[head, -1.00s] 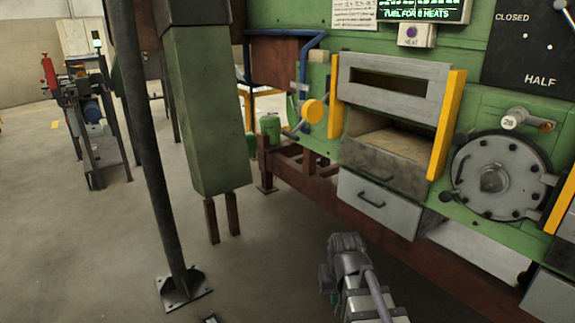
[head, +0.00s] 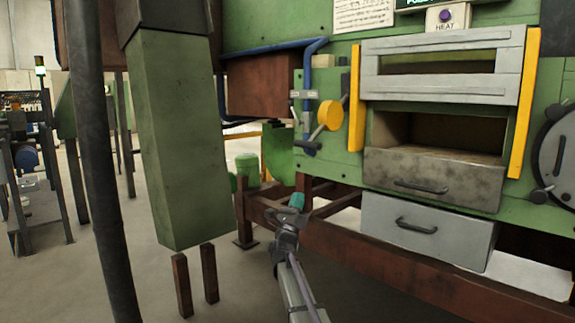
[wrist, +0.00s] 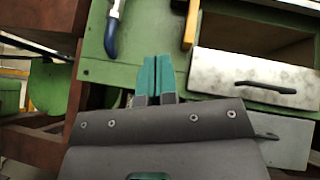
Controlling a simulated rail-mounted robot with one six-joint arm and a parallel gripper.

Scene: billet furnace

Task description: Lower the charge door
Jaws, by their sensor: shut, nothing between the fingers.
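The charge door appears to be the grey slotted panel (head: 440,65) between two yellow uprights, above a dark open chamber (head: 440,135) in the head view.
Two grey fronts with handles, an upper one (head: 432,180) and a lower one (head: 427,230), lie right of my gripper. A blue pipe (head: 308,90) runs beside the lever; its blue end (wrist: 111,35) shows in the wrist view. Brown beams (head: 350,245) run below.

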